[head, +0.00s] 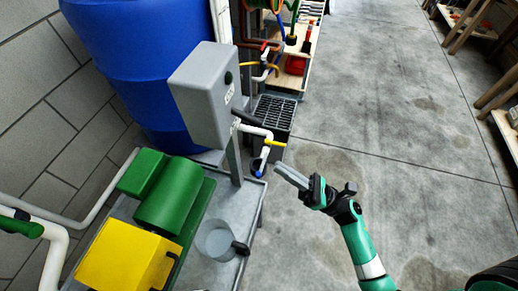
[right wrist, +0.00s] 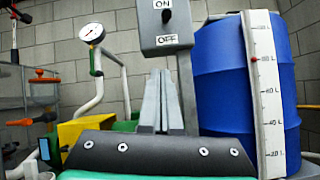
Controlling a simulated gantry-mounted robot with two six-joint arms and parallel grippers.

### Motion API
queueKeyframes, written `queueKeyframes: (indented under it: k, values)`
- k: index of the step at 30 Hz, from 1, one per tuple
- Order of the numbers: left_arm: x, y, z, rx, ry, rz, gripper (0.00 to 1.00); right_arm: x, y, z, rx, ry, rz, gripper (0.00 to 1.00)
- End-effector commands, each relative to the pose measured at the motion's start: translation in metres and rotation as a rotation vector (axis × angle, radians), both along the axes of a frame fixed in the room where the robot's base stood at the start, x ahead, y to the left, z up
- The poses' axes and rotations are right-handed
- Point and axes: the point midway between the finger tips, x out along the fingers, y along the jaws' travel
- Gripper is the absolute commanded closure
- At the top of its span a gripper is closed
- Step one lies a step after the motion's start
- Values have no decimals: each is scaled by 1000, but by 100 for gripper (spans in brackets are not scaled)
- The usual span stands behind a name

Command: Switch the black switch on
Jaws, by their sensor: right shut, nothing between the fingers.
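The black switch (right wrist: 166,16) is a small dark knob on the front of a grey box (right wrist: 165,40), between an ON label above and an OFF label below. In the head view the switch (head: 228,77) is a dark spot on the side of the grey box (head: 196,95); I cannot tell which way it is set. My right gripper (head: 279,170) is shut and empty, below and to the right of the box and apart from it. In the right wrist view its fingers (right wrist: 159,75) point up, below the box. My left gripper is not in view.
A blue barrel (head: 130,60) stands behind the box. A green pump (head: 170,195), a yellow block (head: 125,258) and a clear container (head: 214,240) sit on the bench below. A pipe with a yellow handle (head: 275,143) sticks out near my right gripper. Open floor lies right.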

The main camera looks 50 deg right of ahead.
Motion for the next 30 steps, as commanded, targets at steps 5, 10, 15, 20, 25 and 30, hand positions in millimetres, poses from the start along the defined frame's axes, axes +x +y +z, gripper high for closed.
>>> queueKeyframes:
  k: [5,10,15,20,25,30]
  values:
    - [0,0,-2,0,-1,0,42,0,-4,-1,0,-2,-11,100]
    - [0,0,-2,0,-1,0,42,0,-4,0,0,-4,-10,100]
    - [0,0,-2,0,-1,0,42,6,-1,4,-2,-5,-7,100]
    - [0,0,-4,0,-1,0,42,26,7,19,-2,-9,-3,100]
    - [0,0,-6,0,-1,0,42,56,18,40,-3,-10,-4,100]
    - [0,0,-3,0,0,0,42,79,24,63,-2,-9,-9,100]
